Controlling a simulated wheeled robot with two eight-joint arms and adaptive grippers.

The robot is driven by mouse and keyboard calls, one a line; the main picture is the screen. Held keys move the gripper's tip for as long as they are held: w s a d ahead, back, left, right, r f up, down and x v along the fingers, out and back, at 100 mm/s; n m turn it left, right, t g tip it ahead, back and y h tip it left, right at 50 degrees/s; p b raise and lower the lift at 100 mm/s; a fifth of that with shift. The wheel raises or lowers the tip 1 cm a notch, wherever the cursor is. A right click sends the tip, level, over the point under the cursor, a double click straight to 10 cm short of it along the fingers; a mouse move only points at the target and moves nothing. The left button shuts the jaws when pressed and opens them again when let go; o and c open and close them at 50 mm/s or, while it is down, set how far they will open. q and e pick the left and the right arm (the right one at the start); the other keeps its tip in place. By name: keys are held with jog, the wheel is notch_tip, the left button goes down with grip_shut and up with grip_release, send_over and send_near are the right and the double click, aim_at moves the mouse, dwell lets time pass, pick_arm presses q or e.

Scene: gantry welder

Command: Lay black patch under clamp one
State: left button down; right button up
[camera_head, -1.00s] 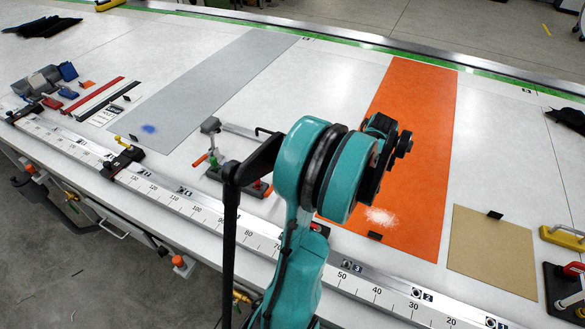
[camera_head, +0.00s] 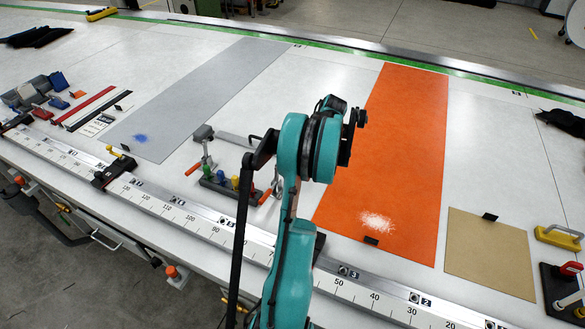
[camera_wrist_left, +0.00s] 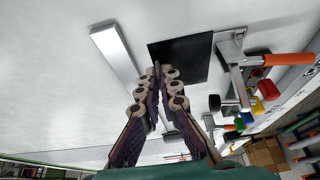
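The black patch (camera_wrist_left: 185,57) is a flat dark square in the left wrist view, just beyond my fingertips. My left gripper (camera_wrist_left: 157,78) has its fingertips brought together at the patch's near corner, seemingly pinching a thin dark tab there. In the head view my teal left arm hides the gripper and patch. A metal clamp with an orange handle (camera_wrist_left: 280,60) stands beside the patch, to its right in the wrist view. Clamps with orange handles also show in the head view (camera_head: 204,150), left of my arm. Which is clamp one I cannot tell. My right gripper is out of view.
Coloured knobs on a dark base (camera_head: 230,188) stand near the clamps. A long ruler rail (camera_head: 190,211) runs along the table's front edge. Grey (camera_head: 215,92), orange (camera_head: 405,140) and tan (camera_head: 488,255) sheets lie flat.

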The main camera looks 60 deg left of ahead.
pick_arm(q)
jog(key=s+a+f, duration=0.2)
jog(key=shift+a, duration=0.35)
notch_tip(320, 180, down, 4)
jog(key=shift+f+b, duration=0.1)
jog(key=shift+b, duration=0.75)
jog(key=c, duration=2.1)
grip_release()
jog(key=o, duration=0.4)
